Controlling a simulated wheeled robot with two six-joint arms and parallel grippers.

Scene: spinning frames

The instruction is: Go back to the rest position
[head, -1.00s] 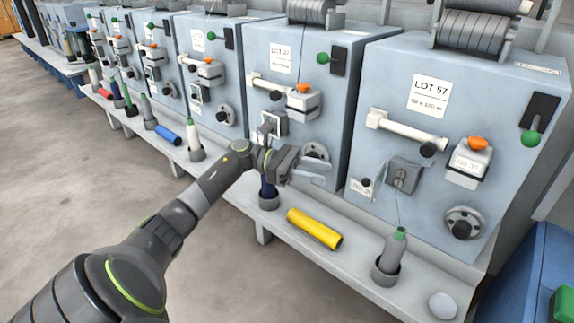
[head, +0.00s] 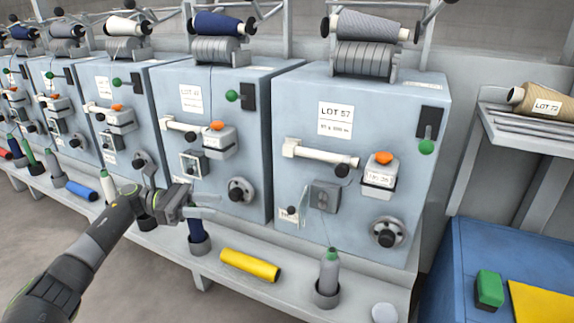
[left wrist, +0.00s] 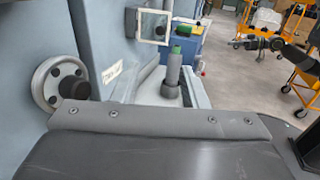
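My left gripper (head: 207,205) is in front of the machine left of the LOT 57 machine. Its two light grey fingers look apart, with nothing seen between them. A dark blue bobbin (head: 196,230) stands upright in its holder below the gripper. In the left wrist view, a grey bobbin with a green top (left wrist: 173,70) stands beyond the gripper body. A dark arm with a green ring at the right of that view looks like my right one; its gripper (left wrist: 241,43) is too small to read.
A yellow tube (head: 250,265) lies on the ledge. A grey bobbin with a green top (head: 328,268) stands in a holder beside it. The LOT 57 machine (head: 300,110) rises behind. A blue cabinet (head: 450,270) stands at the right. Bare floor is at the lower left.

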